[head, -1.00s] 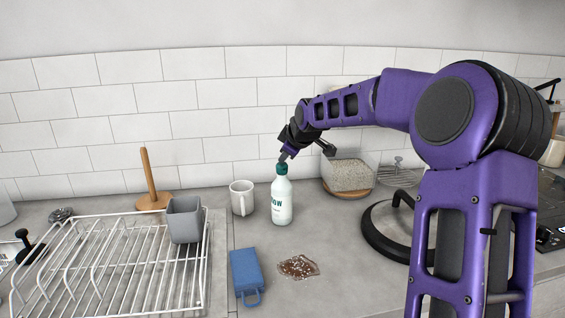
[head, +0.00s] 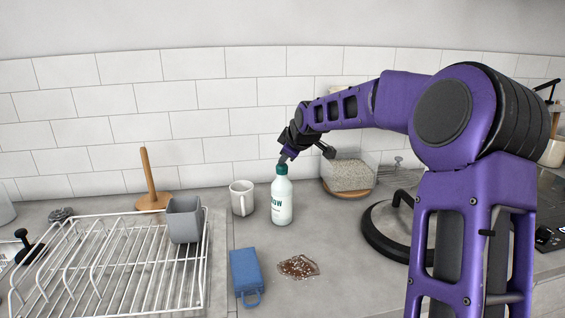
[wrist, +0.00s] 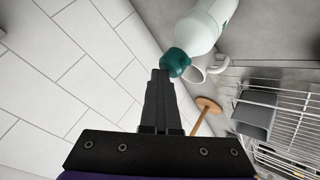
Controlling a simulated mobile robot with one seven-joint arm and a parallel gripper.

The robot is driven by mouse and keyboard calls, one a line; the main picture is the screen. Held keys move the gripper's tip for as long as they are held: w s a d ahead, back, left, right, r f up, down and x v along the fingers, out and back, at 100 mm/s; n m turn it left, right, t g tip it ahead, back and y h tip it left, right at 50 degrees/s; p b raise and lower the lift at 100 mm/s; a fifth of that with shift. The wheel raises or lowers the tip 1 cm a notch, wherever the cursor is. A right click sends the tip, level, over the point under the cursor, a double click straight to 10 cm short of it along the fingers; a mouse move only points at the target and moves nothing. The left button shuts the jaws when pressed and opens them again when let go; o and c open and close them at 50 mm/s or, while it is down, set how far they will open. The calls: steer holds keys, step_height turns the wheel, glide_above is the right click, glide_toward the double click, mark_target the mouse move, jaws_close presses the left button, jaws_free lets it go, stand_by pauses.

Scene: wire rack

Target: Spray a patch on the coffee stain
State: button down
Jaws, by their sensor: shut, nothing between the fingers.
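A white spray bottle with a green top (head: 281,205) stands upright on the counter, and it also shows in the wrist view (wrist: 200,32). My gripper (head: 284,159) is shut and empty, with its fingertips right at the bottle's green top. In the wrist view the closed fingers (wrist: 160,76) end beside the green top; I cannot tell whether they touch it. The coffee stain (head: 298,267), a brown patch with white specks, lies on the counter in front of the bottle.
A blue case (head: 246,272) lies left of the stain, and a white mug (head: 242,198) stands left of the bottle. A wire rack (head: 120,270) with a grey cup (head: 184,220) fills the left. A round lid (head: 392,232) lies at right.

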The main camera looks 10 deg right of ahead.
mark_target(285, 166)
steer(key=shift+s+f, duration=0.1)
steer(key=shift+f, duration=0.15)
steer(key=shift+r+p, duration=0.15)
steer(key=shift+p, duration=0.15)
step_height(285, 166, up, 4)
steer(key=p, duration=0.2)
steer(key=shift+p, duration=0.4)
steer(key=shift+r+p, duration=0.6)
steer(key=shift+r, duration=0.65)
